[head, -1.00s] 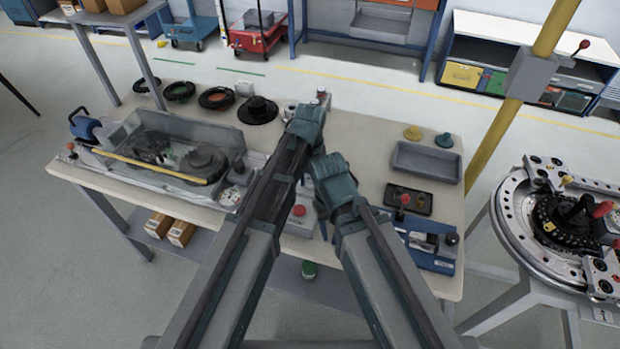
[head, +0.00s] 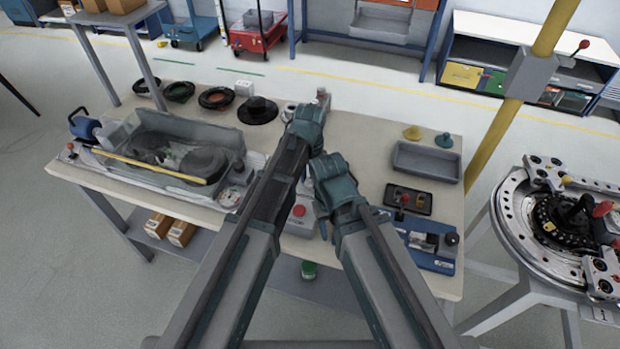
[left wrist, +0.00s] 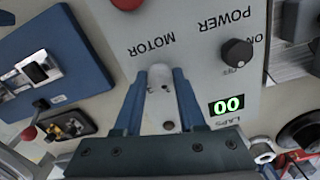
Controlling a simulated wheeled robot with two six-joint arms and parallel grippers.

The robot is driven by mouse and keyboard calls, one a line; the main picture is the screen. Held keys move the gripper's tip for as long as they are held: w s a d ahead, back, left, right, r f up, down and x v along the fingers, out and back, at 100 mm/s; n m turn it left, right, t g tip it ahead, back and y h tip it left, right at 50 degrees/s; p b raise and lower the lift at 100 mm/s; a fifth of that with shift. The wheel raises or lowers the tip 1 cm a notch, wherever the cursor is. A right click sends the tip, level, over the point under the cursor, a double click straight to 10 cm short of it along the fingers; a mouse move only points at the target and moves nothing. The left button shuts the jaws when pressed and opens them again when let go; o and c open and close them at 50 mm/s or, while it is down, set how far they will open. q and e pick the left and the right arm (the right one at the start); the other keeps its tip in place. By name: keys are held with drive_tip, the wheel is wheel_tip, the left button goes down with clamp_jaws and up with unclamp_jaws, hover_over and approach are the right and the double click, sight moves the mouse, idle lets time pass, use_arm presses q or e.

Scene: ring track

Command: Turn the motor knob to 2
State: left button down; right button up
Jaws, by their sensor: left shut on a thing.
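The grey control panel (left wrist: 196,75) fills much of the left wrist view, its MOTOR and POWER labels upside down. My left gripper (left wrist: 163,72) is at the MOTOR label, its blue fingers closed on a pale rounded thing that I take for the motor knob (left wrist: 160,76). The fingers hide most of it, so its setting cannot be read. The black power knob (left wrist: 237,53) is to the right, above a green display (left wrist: 228,105) reading 00. In the head view my arms hide most of the panel; its red button (head: 299,210) shows between them. My right gripper is not visible.
A clear-walled tray machine (head: 175,150) stands on the table's left side. A grey tray (head: 427,162) and a blue device (head: 432,245) are at the right. A round metal fixture (head: 510,225) stands beyond the table.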

sight(310, 180)
use_arm(q)
drive_tip(key=shift+m, duration=1.1)
drive_tip(key=c, duration=0.5)
unclamp_jaws()
wheel_tip(310, 180, up, 14)
drive_tip(key=p, duration=1.3)
drive_tip(key=shift+p, duration=0.4)
drive_tip(key=shift+f, duration=0.15)
